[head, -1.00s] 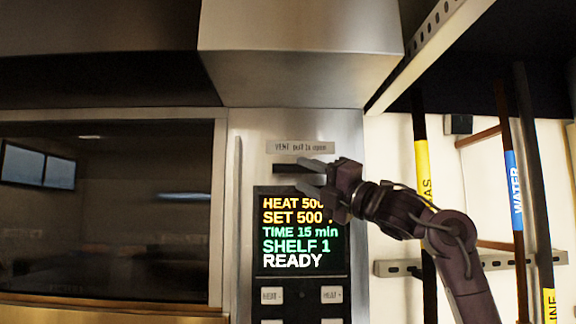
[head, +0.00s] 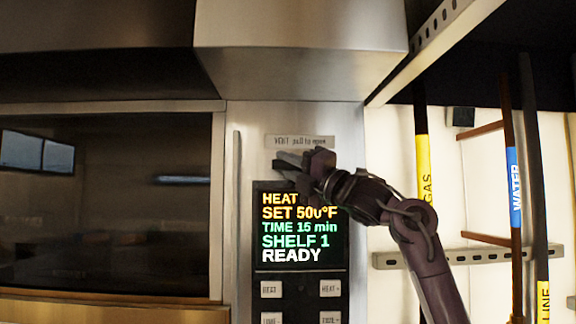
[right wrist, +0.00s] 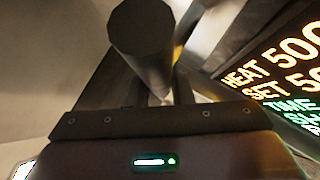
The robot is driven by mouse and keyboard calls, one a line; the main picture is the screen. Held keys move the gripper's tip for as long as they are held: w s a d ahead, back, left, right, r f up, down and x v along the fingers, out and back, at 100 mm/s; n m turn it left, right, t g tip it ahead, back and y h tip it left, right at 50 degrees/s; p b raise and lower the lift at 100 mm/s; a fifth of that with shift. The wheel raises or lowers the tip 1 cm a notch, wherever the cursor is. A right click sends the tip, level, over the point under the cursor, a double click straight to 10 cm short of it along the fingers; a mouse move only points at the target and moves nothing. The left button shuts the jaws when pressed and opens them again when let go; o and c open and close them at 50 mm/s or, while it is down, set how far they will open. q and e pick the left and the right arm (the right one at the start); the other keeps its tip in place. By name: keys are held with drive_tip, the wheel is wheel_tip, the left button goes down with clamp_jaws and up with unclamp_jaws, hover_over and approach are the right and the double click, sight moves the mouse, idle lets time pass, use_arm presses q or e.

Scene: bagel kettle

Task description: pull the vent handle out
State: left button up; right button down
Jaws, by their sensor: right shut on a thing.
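The vent handle is a dark bar on the steel oven panel (head: 350,125), just under the label "VENT pull to open" (head: 300,142). In the head view the fingers mostly cover it. In the right wrist view it shows as a dark cylinder (right wrist: 142,28) with its round end towards the camera, between the fingers. My right gripper (head: 284,164) is shut on the handle, its arm coming in from the right. How far the handle stands out of the panel cannot be told. My left gripper is not in view.
Below the gripper is a lit display (head: 300,238) with buttons under it. The dark oven window (head: 110,200) is to the left. A steel hood (head: 300,70) juts out above. Pipes marked GAS (head: 423,170) and WATER (head: 514,185) stand at the right.

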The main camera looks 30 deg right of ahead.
drive_tip(key=s+a+b, duration=0.3)
drive_tip(key=s, duration=0.3)
drive_tip(key=shift+f, duration=0.2)
drive_tip(key=c, duration=1.3)
unclamp_jaws()
drive_tip(key=shift+s+a+r, duration=0.15)
drive_tip(key=shift+s+a, duration=0.05)
drive_tip(key=shift+s, duration=0.15)
drive_tip(key=shift+d, duration=0.1)
drive_tip(key=b+v, duration=0.4)
drive_tip(key=v, duration=0.3)
drive_tip(key=shift+s+b, duration=0.35)
drive_tip(key=shift+s, duration=0.05)
